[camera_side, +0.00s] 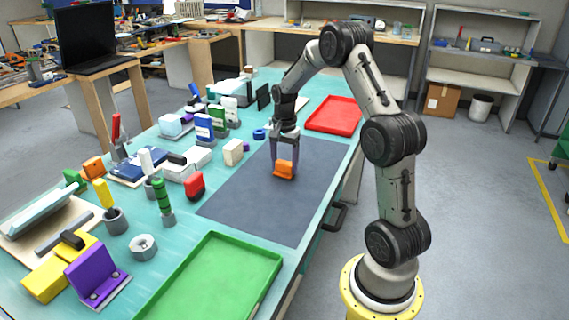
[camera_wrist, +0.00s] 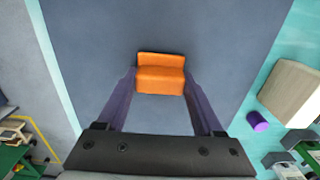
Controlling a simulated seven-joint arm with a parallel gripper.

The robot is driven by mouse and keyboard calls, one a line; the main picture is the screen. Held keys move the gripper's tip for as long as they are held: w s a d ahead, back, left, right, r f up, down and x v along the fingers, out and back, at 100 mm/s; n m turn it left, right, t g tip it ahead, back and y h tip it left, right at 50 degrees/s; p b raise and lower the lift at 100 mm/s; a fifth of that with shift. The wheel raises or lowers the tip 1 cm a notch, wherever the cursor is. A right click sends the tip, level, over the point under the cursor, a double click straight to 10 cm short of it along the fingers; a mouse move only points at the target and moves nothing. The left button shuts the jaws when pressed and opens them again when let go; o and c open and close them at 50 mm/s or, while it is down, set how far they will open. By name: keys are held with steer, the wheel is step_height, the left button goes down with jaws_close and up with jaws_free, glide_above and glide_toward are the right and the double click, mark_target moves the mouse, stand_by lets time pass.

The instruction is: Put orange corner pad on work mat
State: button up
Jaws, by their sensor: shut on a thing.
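The orange corner pad (camera_side: 284,169) is between the fingertips of my gripper (camera_side: 284,166), over the dark grey work mat (camera_side: 262,213). My gripper points down and is shut on the pad. In the wrist view the orange corner pad (camera_wrist: 160,74) shows its L shape between the two purple fingers of my gripper (camera_wrist: 160,82), with the work mat (camera_wrist: 90,40) behind it. The pad is at or just above the mat; I cannot tell whether it touches.
A red tray (camera_side: 334,115) lies beyond the mat and a green tray (camera_side: 222,275) lies at the near end. A red block (camera_side: 194,186) and a cream block (camera_side: 233,152) stand left of the mat. The mat around the pad is clear.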

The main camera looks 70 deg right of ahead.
mark_target(284, 162)
steer(key=shift+f, duration=0.15)
steer(key=o, duration=1.3)
step_height(284, 162, up, 12)
steer(key=s+a+r+n+t, duration=0.15)
steer(key=a+r+n, duration=0.4)
steer(key=a, duration=0.55)
steer(key=s+a+n+t, duration=0.1)
steer(key=s+a+n, duration=0.3)
steer(key=s+a, duration=0.1)
steer(key=s+a+n+t, duration=0.1)
steer(key=s+a+n, duration=0.3)
steer(key=s+a, duration=0.2)
steer(key=s+a+n+t, duration=0.2)
steer(key=s+a+n, duration=0.2)
steer(key=s+a, duration=0.1)
steer(key=shift+s+a+f+n, duration=0.15)
steer(key=shift+s+a+n, duration=0.1)
steer(key=shift+s+a, duration=0.05)
